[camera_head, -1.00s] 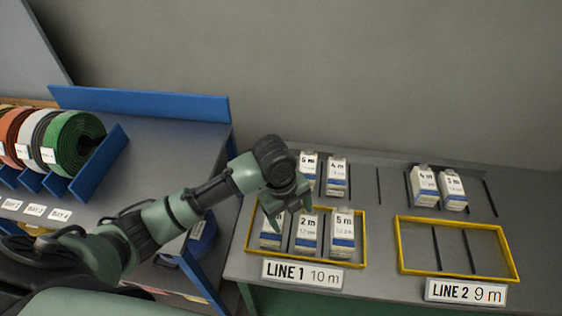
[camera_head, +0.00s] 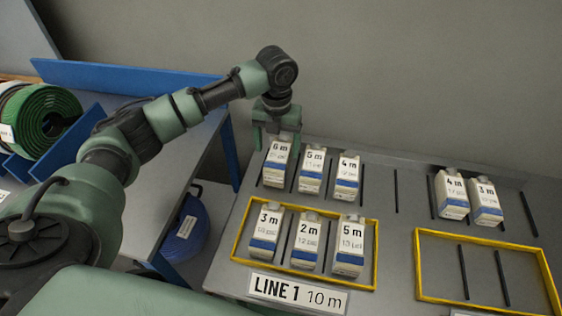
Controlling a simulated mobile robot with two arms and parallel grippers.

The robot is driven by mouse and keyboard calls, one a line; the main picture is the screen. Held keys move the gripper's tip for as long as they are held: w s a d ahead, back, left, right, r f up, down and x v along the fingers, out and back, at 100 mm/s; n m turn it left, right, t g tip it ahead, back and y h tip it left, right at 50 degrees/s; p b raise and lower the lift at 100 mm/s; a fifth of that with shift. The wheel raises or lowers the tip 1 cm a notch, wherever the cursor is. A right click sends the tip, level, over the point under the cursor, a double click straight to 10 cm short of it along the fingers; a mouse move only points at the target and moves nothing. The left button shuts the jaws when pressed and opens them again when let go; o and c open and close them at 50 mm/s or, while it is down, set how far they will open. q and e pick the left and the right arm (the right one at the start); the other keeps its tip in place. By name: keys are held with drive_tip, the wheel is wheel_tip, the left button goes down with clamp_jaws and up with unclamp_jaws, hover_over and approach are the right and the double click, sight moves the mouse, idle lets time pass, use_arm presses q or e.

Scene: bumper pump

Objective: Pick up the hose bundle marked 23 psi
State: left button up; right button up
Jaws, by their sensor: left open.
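The hose bundles are white cartons with a blue band and a length in metres. The psi print is too small to read surely, so I cannot tell which one is marked 23 psi. In the back row stand a 6 m bundle (camera_head: 276,165), a 5 m bundle (camera_head: 312,170) and a 4 m bundle (camera_head: 347,177). My left gripper (camera_head: 275,138) is open at the top of the 6 m bundle, its fingers pointing down. Whether they reach down either side of it is hard to tell. My right gripper is not in view.
A yellow frame (camera_head: 376,255) behind the LINE 1 10 m sign (camera_head: 298,293) holds 3 m, 2 m and 5 m bundles. A second yellow frame (camera_head: 480,235) at right is empty. Two bundles (camera_head: 452,194) stand behind it. Green hose coil (camera_head: 42,120) at left.

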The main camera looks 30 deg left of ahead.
sight(279, 153)
use_arm(q)
drive_tip(key=shift+d+f, duration=0.1)
drive_tip(key=shift+f, duration=0.85)
wheel_tip(279, 153, down, 4)
drive_tip(key=shift+w+d+r+p, duration=0.1)
drive_tip(key=shift+r+p, duration=0.1)
drive_tip(key=shift+p, duration=0.35)
drive_tip(key=shift+f, duration=0.4)
drive_tip(key=shift+w+r, duration=0.1)
drive_tip(key=shift+r, duration=0.05)
clamp_jaws()
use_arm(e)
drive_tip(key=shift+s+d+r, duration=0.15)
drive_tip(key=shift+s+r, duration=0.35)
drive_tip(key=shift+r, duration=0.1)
